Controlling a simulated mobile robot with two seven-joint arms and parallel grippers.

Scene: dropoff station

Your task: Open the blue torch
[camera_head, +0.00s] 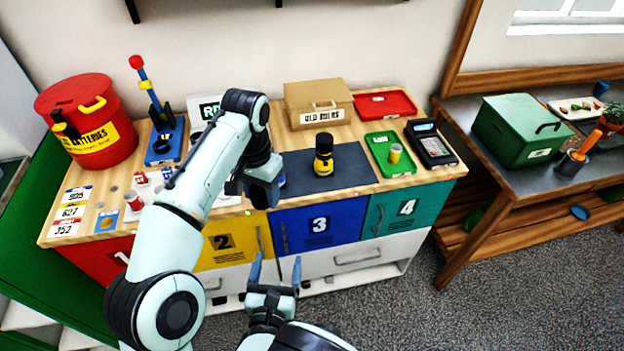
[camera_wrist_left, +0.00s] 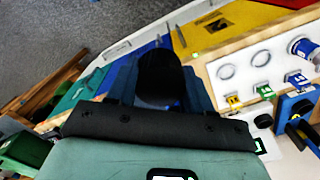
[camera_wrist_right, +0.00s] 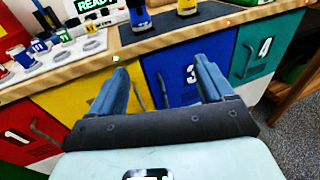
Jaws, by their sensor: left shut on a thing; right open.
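The blue torch shows as a dark, rounded body between the blue fingers of my left gripper in the left wrist view (camera_wrist_left: 160,80). In the head view my own arm hides most of the torch. In the right wrist view a blue body with a black top (camera_wrist_right: 140,18) stands at the bench edge. My right gripper (camera_head: 276,272) is open and empty, low in front of the drawers; its fingers also show in the right wrist view (camera_wrist_right: 166,88).
A black and yellow torch (camera_head: 323,158) stands upright on the dark mat (camera_head: 352,165). A green tray (camera_head: 378,148), a red tray (camera_head: 372,104), a cardboard box (camera_head: 318,102) and a card terminal (camera_head: 430,143) are farther right and back. A red battery bin (camera_head: 90,110) stands at the left.

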